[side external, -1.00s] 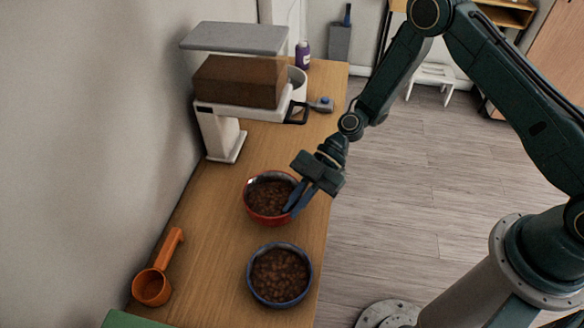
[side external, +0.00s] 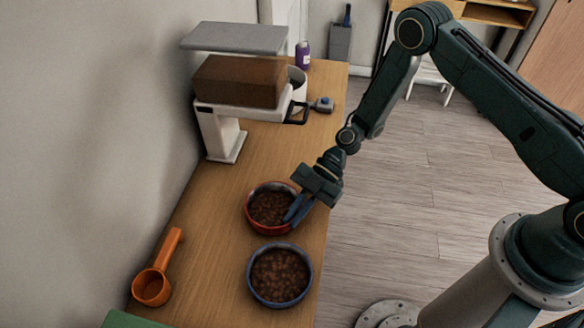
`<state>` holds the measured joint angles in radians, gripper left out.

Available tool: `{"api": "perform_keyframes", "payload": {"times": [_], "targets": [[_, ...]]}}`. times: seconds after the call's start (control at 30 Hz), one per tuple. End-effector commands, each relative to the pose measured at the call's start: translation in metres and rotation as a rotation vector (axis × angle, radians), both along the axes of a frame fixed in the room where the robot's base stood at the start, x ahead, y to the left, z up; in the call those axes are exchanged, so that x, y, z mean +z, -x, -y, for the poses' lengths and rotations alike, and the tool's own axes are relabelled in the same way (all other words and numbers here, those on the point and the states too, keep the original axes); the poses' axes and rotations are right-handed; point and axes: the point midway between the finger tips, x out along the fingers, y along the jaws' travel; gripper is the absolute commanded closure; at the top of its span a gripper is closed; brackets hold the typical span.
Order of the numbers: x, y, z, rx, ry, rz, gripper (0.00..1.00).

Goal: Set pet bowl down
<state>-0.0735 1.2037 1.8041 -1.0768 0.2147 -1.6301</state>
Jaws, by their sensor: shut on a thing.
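A red pet bowl (side external: 254,222) filled with brown kibble is at the middle of the wooden counter, level. My gripper (side external: 291,216) is shut on its right rim, with the blue fingers reaching down over the edge. Whether the bowl's base touches the counter or hangs just above it, I cannot tell. A blue bowl (side external: 252,282), also full of kibble, stands on the counter just in front of the red one, with little or no gap between their rims in the picture.
An orange scoop (side external: 152,286) lies at the front left. A white dispenser (side external: 221,135) with a brown kibble hopper stands at the back left by the wall. Behind it are a white container (side external: 297,84) and a purple bottle (side external: 303,54). The counter's right edge is close to my gripper.

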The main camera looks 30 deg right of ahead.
Motion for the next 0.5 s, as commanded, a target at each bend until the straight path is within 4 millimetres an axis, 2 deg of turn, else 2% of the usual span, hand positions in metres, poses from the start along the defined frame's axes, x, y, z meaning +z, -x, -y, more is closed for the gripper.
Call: {"api": "perform_keyframes", "payload": {"times": [0.1, 0.13, 0.23, 0.5], "targets": [[-0.0006, -0.0001, -0.0001, 0.001, -0.001, 0.001, 1.00], [-0.0009, 0.0000, 0.0000, 0.000, 0.000, 0.000, 0.90], [-0.0008, 0.0000, 0.0000, 0.000, 0.000, 0.000, 0.71], [-0.0006, 0.0001, 0.0000, 0.000, 0.000, 0.000, 0.71]]}}
